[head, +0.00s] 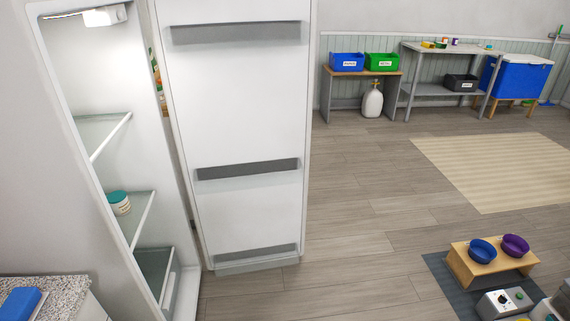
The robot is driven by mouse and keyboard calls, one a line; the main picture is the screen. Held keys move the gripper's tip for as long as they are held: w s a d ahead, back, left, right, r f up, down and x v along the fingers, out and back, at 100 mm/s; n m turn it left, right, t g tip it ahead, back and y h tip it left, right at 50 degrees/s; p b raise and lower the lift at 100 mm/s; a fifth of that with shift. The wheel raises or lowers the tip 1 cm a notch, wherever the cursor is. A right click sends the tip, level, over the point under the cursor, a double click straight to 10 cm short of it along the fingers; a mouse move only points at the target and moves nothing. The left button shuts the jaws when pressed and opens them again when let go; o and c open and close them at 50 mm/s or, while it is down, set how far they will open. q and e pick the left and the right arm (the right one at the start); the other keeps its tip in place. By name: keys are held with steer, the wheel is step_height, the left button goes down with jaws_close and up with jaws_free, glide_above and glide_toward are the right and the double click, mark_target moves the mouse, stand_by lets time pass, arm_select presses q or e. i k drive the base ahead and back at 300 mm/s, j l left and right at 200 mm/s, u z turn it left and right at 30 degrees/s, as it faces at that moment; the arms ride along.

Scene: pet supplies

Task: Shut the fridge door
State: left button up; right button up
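The fridge (175,225) stands at the left with its lit interior showing. Its white door (235,115) stands wide open to the right of the interior, with a tall flat face and several grey ledges across it. Inside are glass shelves (150,262), and a jar with a teal lid (119,203) sits on one of them. Neither of my grippers shows in the head view, and nothing is seen touching the door.
A speckled counter (65,290) with a blue object (20,303) is at the lower left. Wooden floor (350,235) is clear right of the door. A low stand with bowls (490,262) is at the lower right; tables and a blue cooler (520,80) line the back wall.

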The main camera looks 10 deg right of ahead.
mark_target(238, 76)
steer(key=i+l+z, duration=0.2)
steer(key=z, duration=0.3)
steer(key=i+l+z, duration=0.2)
steer(key=z, duration=0.25)
steer(key=i+z, duration=0.25)
steer(key=z, duration=0.25)
steer(key=i+u, duration=0.1)
steer(key=i, duration=0.45)
steer(key=i+l+u, duration=0.1)
steer(key=i, duration=0.5)
steer(key=i+l+u, duration=0.1)
steer(key=i, duration=0.45)
steer(key=i+l, duration=0.2)
steer(key=i, duration=0.35)
steer(key=i+j+u, duration=0.15)
steer(key=i+u, duration=0.15)
steer(key=i, duration=0.65)
steer(key=i+u, duration=0.3)
steer(key=i, duration=0.65)
steer(key=i+u, duration=0.25)
steer(key=u, duration=0.2)
steer(key=i+l+u, duration=0.15)
steer(key=u, duration=0.35)
steer(key=i+l+u, duration=0.25)
steer(key=u, duration=2.25)
